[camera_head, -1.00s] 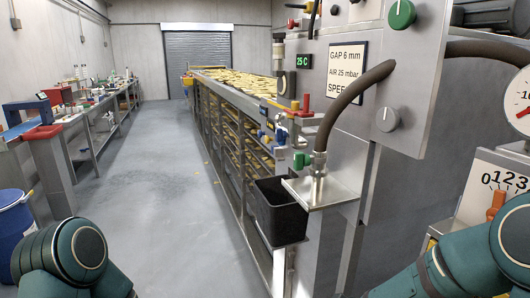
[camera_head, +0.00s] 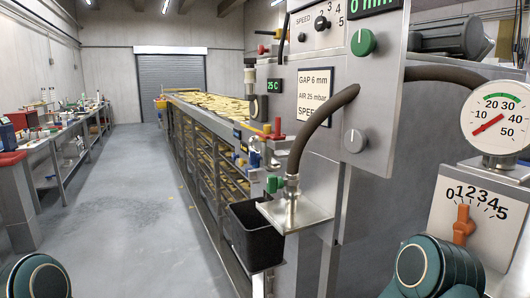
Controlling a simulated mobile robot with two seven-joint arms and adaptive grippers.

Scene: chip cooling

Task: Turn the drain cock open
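A small valve with a green handle (camera_head: 273,184) sits on the cabinet's side just above a black open bin (camera_head: 254,240). A red lever (camera_head: 277,128) stands upright on a yellow and metal fitting above it. Neither is labelled, so I cannot tell for certain which is the drain cock, or whether it is open. An orange pointer handle (camera_head: 464,222) on a 0 to 5 scale plate is at the right. Only round teal joints of my arms show at the bottom edge; both grippers are out of view.
A grey hose (camera_head: 322,124) arches in front of the control cabinet (camera_head: 345,195) to a metal bracket (camera_head: 296,214). A pressure gauge (camera_head: 496,117) is at the right. The long chip conveyor (camera_head: 205,102) runs back. The floor aisle (camera_head: 125,190) at the left is clear.

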